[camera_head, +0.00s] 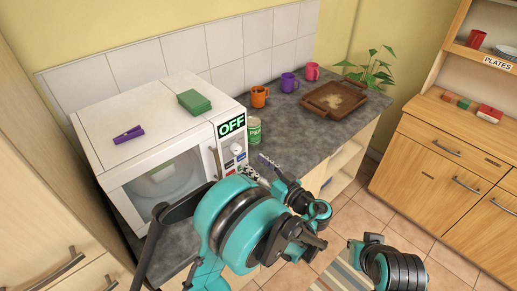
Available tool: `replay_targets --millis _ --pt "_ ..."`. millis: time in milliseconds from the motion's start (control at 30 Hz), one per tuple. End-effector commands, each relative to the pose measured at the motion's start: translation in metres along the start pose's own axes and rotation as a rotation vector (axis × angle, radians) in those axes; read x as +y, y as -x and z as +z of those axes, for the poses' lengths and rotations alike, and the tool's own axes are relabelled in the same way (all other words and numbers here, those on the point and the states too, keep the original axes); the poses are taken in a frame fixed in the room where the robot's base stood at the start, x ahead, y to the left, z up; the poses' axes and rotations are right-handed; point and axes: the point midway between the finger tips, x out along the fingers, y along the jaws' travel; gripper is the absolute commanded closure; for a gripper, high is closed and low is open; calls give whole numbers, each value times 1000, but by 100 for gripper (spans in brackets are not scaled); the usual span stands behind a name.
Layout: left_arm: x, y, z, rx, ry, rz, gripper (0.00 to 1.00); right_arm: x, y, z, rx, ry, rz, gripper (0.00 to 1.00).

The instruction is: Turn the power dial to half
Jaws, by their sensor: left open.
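A white microwave (150,115) stands on the dark counter at the left, with its door closed. A green-on-black sign reading OFF (231,125) sits at the upper front corner above its control panel. A pale round dial (237,148) shows on the panel under the sign. Lower panel parts are partly hidden by my left arm. My left gripper (259,168) is open, in front of and to the right of the control panel. I see no contact with the dial. A teal and black part of my right arm shows at bottom right; its gripper is not visible.
A green can (254,130) stands close beside the microwave, near my left gripper. Orange (259,96), purple (289,82) and pink (312,70) mugs and a brown tray (318,104) are further back. A green block (194,102) and purple item (129,134) lie on the microwave.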

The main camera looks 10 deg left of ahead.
Motion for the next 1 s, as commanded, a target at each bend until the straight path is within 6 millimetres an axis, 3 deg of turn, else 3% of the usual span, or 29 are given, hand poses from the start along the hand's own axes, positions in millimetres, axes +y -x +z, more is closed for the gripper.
replay_targets --millis 500,867,1000 --pt "-1 -70 2 -1 8 -3 48 0 -8 6 0 0 0 100" --pt "-1 -77 1 -1 7 -2 48 0 -8 6 0 0 0 100" --pt "-1 -76 1 -1 7 -1 84 0 -8 6 0 0 0 100"
